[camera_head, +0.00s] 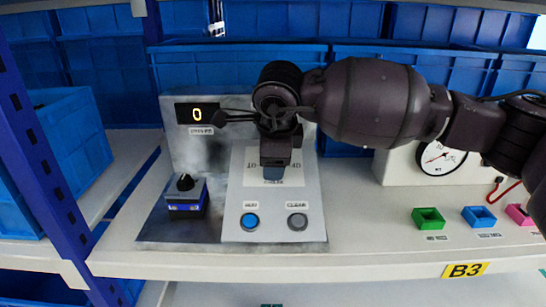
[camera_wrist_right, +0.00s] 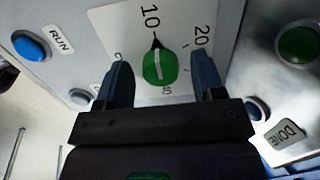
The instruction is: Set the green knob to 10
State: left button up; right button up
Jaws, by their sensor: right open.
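The green knob (camera_wrist_right: 160,67) sits on a white dial plate (camera_wrist_right: 111,20) in the right wrist view. Its dark pointer points up at the 10 mark; 20 is printed to its right. My right gripper (camera_wrist_right: 162,80) is open, with one blue-grey finger on each side of the knob and gaps visible between. In the head view my right gripper (camera_head: 273,168) is in front of the dial plate (camera_head: 296,178) and hides the knob. A display (camera_head: 197,114) on the grey panel shows 0. My left gripper is not in view.
Below the dial are a blue RUN button (camera_head: 250,221) and a grey CLEAR button (camera_head: 297,222). A box with a black knob (camera_head: 185,182) stands to the left. Green (camera_head: 428,218) and blue (camera_head: 479,216) square pieces and a gauge (camera_head: 441,157) are to the right.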

jog(key=v, duration=0.7)
jog(key=shift+r, duration=0.2)
jog(key=shift+s+f, duration=0.1)
jog(key=shift+s, duration=0.05)
